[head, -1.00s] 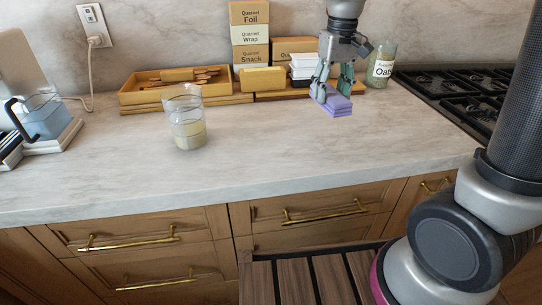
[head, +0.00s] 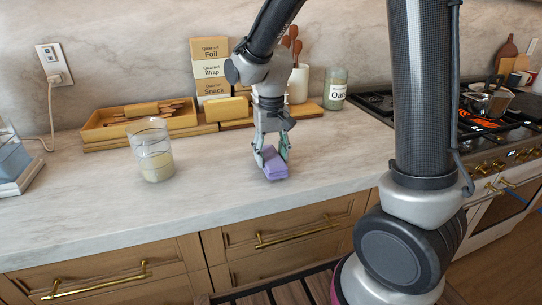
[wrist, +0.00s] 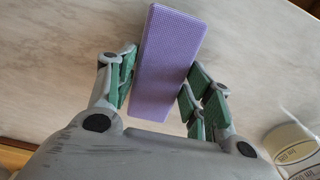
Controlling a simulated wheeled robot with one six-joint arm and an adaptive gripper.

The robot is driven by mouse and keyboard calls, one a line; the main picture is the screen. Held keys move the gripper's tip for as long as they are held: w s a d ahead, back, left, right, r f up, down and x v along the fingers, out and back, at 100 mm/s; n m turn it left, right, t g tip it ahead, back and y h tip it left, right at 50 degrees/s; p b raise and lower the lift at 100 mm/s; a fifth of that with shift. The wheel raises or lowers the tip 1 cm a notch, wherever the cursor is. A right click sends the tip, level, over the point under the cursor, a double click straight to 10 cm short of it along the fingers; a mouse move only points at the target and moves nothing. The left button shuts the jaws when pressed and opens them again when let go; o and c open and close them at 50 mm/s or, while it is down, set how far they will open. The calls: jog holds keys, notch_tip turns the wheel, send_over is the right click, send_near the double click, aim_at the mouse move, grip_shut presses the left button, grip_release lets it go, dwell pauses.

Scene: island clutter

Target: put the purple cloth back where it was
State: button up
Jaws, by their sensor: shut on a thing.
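The purple cloth (head: 273,164) is a folded block held between the fingers of my gripper (head: 270,158), over the front part of the marble counter. In the head view its lower edge looks at or just above the counter; I cannot tell if it touches. In the wrist view the purple cloth (wrist: 165,60) stands tilted between the green finger pads of my gripper (wrist: 160,88). The pads hide part of its sides.
A glass jar (head: 152,152) with pale contents stands to the left. Behind are a wooden tray (head: 105,132) with utensils, stacked boxes (head: 210,72), a wooden board (head: 310,108) and the oats jar (head: 336,92). The stove (head: 470,115) is at right. Counter between is clear.

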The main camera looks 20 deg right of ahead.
aim_at(272, 156)
jog(key=shift+f, duration=0.35)
jog(key=shift+f, duration=0.15)
jog(key=o, duration=1.2)
jog(key=shift+o, duration=0.2)
notch_tip(272, 156, up, 12)
jog(key=r, duration=0.1)
jog(key=s+d+r+t, duration=0.2)
jog(key=s+d+t, duration=0.2)
jog(key=s+d, duration=1.1)
jog(key=s, duration=0.4)
jog(key=shift+r, duration=0.35)
